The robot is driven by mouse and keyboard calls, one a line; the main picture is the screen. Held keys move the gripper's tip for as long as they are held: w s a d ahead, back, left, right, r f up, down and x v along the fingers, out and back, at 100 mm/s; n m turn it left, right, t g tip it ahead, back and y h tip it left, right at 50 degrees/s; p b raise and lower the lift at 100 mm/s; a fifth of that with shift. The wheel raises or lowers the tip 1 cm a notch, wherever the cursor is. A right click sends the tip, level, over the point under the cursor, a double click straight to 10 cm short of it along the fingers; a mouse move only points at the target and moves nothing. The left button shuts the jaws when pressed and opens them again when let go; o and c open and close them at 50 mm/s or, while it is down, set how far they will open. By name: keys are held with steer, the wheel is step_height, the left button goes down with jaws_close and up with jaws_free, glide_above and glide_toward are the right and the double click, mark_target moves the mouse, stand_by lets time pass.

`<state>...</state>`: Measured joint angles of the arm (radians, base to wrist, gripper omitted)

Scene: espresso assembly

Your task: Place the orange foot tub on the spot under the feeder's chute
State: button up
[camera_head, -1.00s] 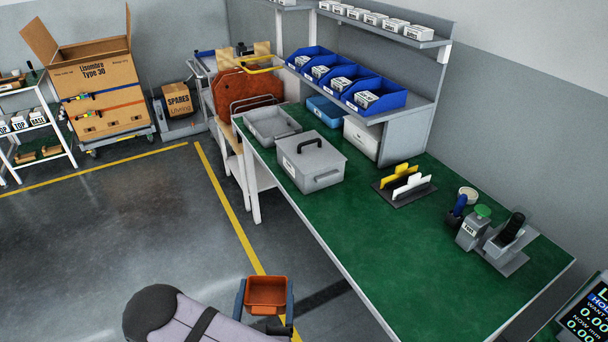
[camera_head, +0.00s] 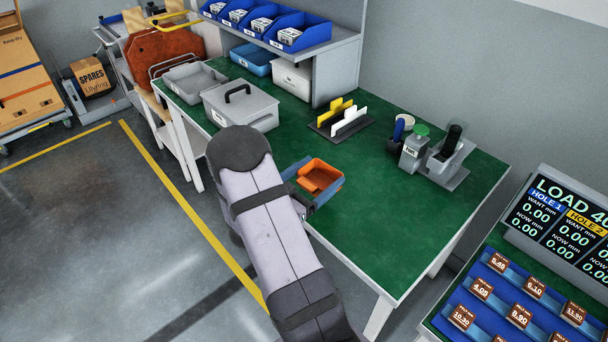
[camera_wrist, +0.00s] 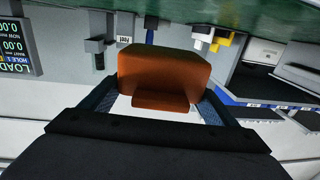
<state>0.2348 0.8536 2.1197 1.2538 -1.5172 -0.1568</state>
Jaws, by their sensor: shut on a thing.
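The orange foot tub (camera_head: 318,177) is between the blue fingers of my gripper (camera_head: 313,181), above the front part of the green bench. In the wrist view the tub (camera_wrist: 165,68) fills the space between the two fingers of my gripper (camera_wrist: 158,92), which is shut on it. The small grey feeder (camera_head: 413,153) with a green top stands at the back right of the bench, apart from the tub. Its label, which seems to read FEET, also shows on the feeder in the wrist view (camera_wrist: 124,43). The spot under the chute cannot be made out.
A grey device with a black handle (camera_head: 447,163) stands right of the feeder. A dark blue upright item (camera_head: 398,130) is left of it. A rack with yellow and white plates (camera_head: 343,121) and a lidded grey box (camera_head: 240,108) stand further left. The bench's front right (camera_head: 400,230) is clear.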

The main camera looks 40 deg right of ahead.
steer(key=d+r, duration=0.1)
steer(key=w+d+r+m+g, duration=0.1)
steer(key=d, duration=0.1)
steer(key=d+r+g, duration=0.1)
steer(key=shift+w+d, duration=0.35)
steer(key=shift+w, duration=0.05)
steer(key=w+d+r, duration=0.2)
steer(key=w+r, duration=0.1)
steer(key=w, duration=0.4)
steer(key=shift+w+f+p, duration=0.2)
steer(key=shift+f+p, duration=0.05)
steer(key=shift+f, duration=2.65)
steer(key=shift+w+f+p, duration=0.15)
steer(key=shift+f+p, duration=0.1)
steer(key=shift+f, duration=2.65)
steer(key=shift+f, duration=0.1)
steer(key=shift+f, duration=0.1)
steer(key=o, duration=1)
steer(key=shift+o, duration=0.2)
steer(key=shift+r, duration=0.2)
